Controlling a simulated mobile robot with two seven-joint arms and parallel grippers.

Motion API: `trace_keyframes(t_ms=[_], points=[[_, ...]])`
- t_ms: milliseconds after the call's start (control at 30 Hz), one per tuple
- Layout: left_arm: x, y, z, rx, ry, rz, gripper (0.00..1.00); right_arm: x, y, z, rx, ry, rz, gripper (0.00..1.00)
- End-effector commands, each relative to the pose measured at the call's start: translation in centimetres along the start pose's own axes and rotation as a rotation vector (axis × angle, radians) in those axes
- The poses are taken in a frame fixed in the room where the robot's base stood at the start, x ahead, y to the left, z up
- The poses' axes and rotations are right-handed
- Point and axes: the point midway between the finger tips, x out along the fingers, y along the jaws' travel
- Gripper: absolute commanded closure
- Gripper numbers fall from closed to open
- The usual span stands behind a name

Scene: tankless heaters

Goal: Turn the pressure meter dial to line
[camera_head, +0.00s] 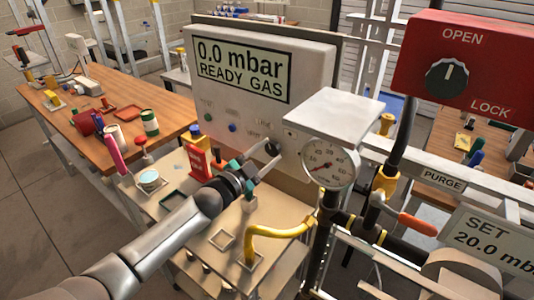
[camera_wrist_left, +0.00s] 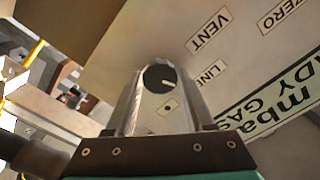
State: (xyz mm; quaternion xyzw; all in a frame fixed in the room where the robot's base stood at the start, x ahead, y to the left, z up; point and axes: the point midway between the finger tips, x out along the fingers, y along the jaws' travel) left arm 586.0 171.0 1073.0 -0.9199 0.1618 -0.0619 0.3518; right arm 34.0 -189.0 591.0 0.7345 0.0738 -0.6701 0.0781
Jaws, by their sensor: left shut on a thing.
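The pressure meter (camera_head: 275,85) is a pale box in the head view, its display reading "0.0 mbar READY GAS". Its small black dial (camera_head: 272,147) is low on the front face. My left gripper (camera_head: 262,153) reaches it from the lower left and is shut on the dial. The labels "VENT" (camera_wrist_left: 208,33), "LINE" (camera_wrist_left: 207,73) and "ZERO" (camera_wrist_left: 279,17) show on the panel there. My right gripper is not in view.
A round gauge (camera_head: 327,163) and a grey box (camera_head: 333,112) stand just right of the dial. A red OPEN/LOCK box (camera_head: 470,60) is at upper right. A yellow pipe (camera_head: 275,231) and a red block (camera_head: 199,158) are close to my left arm. A wooden bench (camera_head: 165,88) stands left.

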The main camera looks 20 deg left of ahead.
Motion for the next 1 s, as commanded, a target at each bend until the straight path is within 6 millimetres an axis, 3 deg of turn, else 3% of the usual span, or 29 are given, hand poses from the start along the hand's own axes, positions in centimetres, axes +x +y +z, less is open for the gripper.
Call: trace_keyframes(t_ms=[67,100,333,667,1000], points=[[0.0,0.0,0.0,-0.001,0.000,0.001,1.00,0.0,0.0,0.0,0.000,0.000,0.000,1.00],[0.0,0.1,0.0,-0.001,0.000,0.001,0.43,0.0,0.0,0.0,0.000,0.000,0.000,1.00],[0.0,0.0,0.0,-0.002,0.000,0.001,0.17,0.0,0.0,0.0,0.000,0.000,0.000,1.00],[-0.2,0.0,0.0,-0.002,0.000,0.000,0.16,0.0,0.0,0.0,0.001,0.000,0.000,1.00],[-4.3,0.1,0.1,-0.003,-0.003,0.002,0.16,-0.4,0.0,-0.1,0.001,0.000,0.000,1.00]])
